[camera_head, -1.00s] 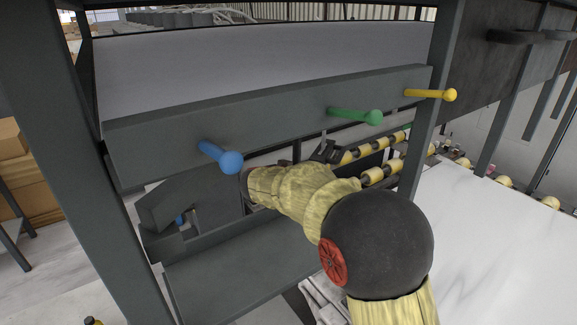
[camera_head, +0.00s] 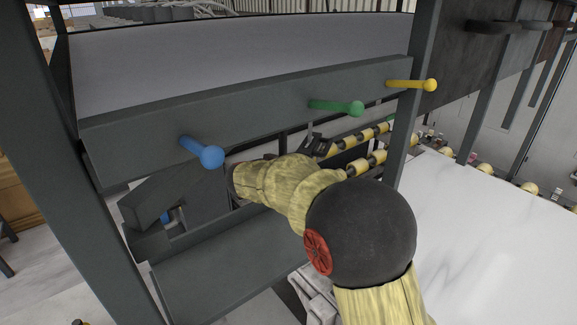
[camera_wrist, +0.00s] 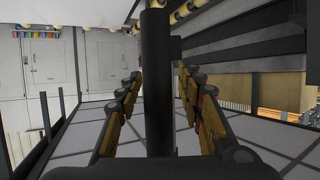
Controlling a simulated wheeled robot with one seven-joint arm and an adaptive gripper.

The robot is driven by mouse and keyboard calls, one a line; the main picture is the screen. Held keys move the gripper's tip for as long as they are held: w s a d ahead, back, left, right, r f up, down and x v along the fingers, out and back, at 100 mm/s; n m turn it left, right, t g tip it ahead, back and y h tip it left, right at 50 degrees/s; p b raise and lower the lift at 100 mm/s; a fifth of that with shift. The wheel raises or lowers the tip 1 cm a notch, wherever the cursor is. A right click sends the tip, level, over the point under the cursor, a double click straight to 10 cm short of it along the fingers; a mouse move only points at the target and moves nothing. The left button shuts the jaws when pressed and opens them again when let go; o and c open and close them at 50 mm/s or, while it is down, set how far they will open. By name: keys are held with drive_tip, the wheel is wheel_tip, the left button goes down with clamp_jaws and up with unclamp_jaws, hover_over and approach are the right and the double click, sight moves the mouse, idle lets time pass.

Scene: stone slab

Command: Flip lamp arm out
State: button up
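I cannot pick out a lamp for certain. A dark upright bar (camera_wrist: 157,80) stands in the middle of the wrist view, between the fingers of my gripper (camera_wrist: 163,100); it may be the lamp arm. The two fingers, with yellow-brown pads, are spread on either side of the bar, with visible gaps to it. In the head view my yellow-sleeved arm reaches left under the grey beam, and its far end is in shadow below the blue peg (camera_head: 203,152). I cannot clearly make out the fingers there.
A grey beam (camera_head: 250,112) carries the blue peg, a green peg (camera_head: 337,107) and a yellow peg (camera_head: 412,85). Yellow rollers (camera_head: 365,162) lie behind my arm. A grey post (camera_head: 408,110) rises beside them. A white slab (camera_head: 490,225) fills the right. A dark angled bracket (camera_head: 165,190) is at left.

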drive_tip(key=v, duration=1.2)
drive_tip(key=shift+f, duration=0.1)
